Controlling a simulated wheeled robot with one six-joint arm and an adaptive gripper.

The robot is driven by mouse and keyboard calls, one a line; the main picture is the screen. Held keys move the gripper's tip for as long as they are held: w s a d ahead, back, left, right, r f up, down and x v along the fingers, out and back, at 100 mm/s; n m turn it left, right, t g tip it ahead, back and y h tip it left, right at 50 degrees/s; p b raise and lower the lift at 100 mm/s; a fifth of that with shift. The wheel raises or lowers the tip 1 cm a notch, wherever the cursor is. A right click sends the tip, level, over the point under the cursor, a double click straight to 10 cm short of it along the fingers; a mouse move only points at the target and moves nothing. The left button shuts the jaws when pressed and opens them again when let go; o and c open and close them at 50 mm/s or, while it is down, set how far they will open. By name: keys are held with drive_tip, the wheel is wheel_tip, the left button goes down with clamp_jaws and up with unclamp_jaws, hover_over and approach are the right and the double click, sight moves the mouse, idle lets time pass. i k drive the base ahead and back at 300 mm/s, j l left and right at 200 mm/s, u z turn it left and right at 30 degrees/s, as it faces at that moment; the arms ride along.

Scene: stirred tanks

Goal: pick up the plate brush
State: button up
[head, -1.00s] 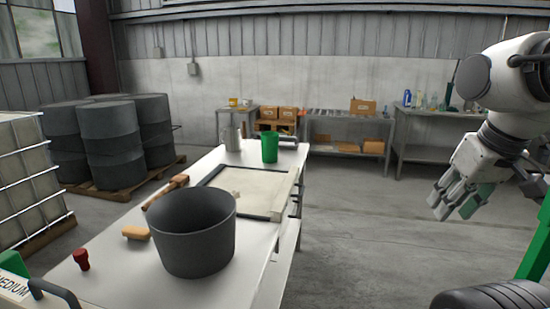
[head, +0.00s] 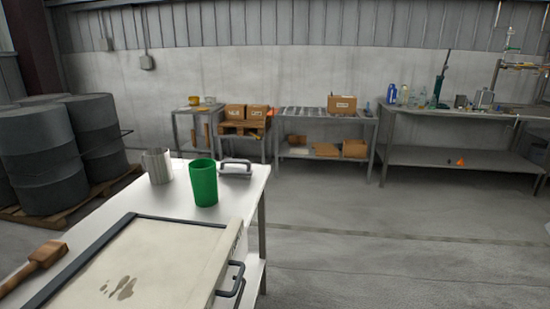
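A brown wooden tool (head: 38,262) lies at the left edge of the white table (head: 178,198) in the head view. It has a blocky head and a handle, and it could be a mallet or a brush; I cannot tell which. A low grey item with a dark arched handle (head: 236,162) sits at the table's far end, behind the green cup; its underside is hidden. I cannot say for sure that either is the plate brush. My gripper is out of view.
A pale framed plate (head: 170,250) with brown stains and side handles covers the near table. A grey jug (head: 158,166) and green cup (head: 204,184) stand behind it. Drums (head: 38,160) stand left. Benches (head: 455,160) line the back wall. Floor to the right is clear.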

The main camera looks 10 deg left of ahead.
sight(235, 172)
drive_tip(key=i+l+u, duration=0.1)
drive_tip(key=i, duration=1.15)
drive_tip(key=i+l+u, duration=0.1)
drive_tip(key=i+u, duration=0.2)
drive_tip(key=u, duration=0.15)
drive_tip(key=i+l+u, duration=0.15)
drive_tip(key=i+u, duration=0.25)
drive_tip(key=i+l+u, duration=0.2)
drive_tip(key=u, duration=0.25)
drive_tip(key=i+l+u, duration=0.2)
drive_tip(key=l+u, duration=0.25)
drive_tip(key=i+l+u, duration=0.15)
drive_tip(key=l+u, duration=0.3)
drive_tip(key=i+l+u, duration=0.1)
drive_tip(key=l+u, duration=0.75)
